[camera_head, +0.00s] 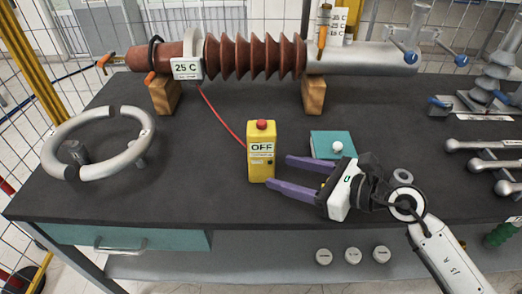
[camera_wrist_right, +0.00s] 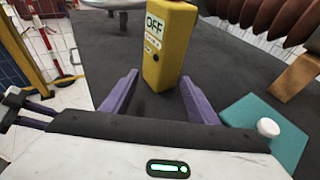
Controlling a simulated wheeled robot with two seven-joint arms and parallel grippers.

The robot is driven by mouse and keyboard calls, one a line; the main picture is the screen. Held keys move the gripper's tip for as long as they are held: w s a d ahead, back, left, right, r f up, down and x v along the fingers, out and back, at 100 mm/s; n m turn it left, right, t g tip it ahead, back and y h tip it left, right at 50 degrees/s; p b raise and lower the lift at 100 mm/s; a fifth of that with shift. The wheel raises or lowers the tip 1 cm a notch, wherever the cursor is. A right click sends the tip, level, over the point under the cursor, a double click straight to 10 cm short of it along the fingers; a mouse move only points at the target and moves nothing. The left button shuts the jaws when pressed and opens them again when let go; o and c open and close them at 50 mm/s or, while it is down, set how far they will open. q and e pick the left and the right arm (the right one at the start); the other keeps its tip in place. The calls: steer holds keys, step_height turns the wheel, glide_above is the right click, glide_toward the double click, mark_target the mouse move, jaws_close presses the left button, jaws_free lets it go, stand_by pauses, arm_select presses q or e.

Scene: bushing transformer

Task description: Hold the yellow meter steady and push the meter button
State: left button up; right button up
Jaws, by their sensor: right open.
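The yellow meter (camera_head: 261,165) stands upright on the dark table, with a display reading OFF. The red meter button (camera_head: 262,125) is on its top. A red cable runs from the meter up to the bushing. My right gripper (camera_head: 276,172) is open just right of the meter, its purple fingers pointing at it. In the right wrist view the meter (camera_wrist_right: 166,50) stands ahead, between and beyond the two fingertips (camera_wrist_right: 157,80); I cannot tell whether they touch it. The meter's top is cut off there. My left gripper is not in the head view; purple fingers show at the wrist view's left edge.
A teal block with a white knob (camera_head: 333,145) lies right of the meter, near my right gripper; it also shows in the wrist view (camera_wrist_right: 290,140). The brown ribbed bushing (camera_head: 250,57) rests on wooden blocks behind. A grey ring (camera_head: 100,118) lies left. Metal tools (camera_head: 490,145) lie right.

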mark_target(265, 167)
steer(key=shift+b+x, duration=0.45)
steer(key=shift+x, duration=2.9)
steer(key=shift+f, duration=0.1)
steer(key=shift+c, duration=0.4)
jaws_close()
steer(key=shift+o, duration=1.4)
jaws_free()
